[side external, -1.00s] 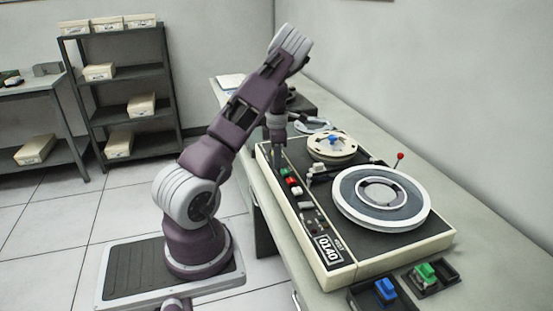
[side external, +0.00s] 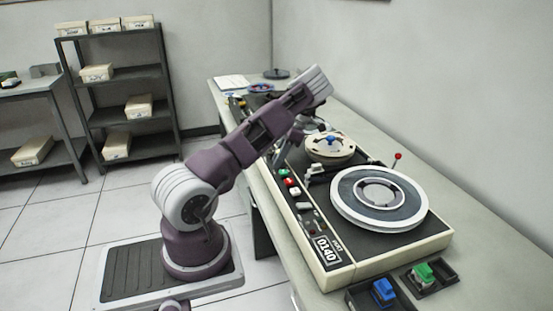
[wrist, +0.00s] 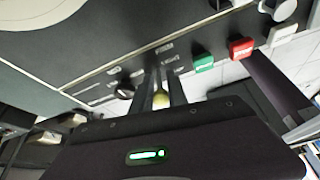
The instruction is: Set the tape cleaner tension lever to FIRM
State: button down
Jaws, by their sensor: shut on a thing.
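The tape deck (side external: 338,272) stands on the bench, with a control strip along its near left edge. My gripper (wrist: 160,88) is over that strip, shut on a small pale yellow knob (wrist: 160,99), which appears to be the tension lever's tip. Small labels (wrist: 165,46) lie beside the fingers, too small to read, so the lever's setting cannot be told.
A green button (wrist: 203,62) and a red button (wrist: 241,48) sit close right of my fingers in the wrist view; a dark knob (wrist: 124,92) is on the left. Reels (side external: 330,148) and a red-tipped lever (side external: 398,156) stand on the deck.

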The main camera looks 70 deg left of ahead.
jog(key=shift+w+f+g, duration=0.1)
jog(key=shift+w+g, duration=0.15)
jog(key=shift+g, duration=0.45)
jog(key=shift+w+f+g, duration=0.1)
jog(key=shift+w+g, duration=0.1)
jog(key=shift+g, duration=0.5)
jog(key=c, duration=1.4)
grip_release()
jog(key=shift+o, duration=0.2)
jog(key=shift+r, duration=0.1)
notch_tip(320, 180, up, 10)
jog(key=shift+f, duration=0.1)
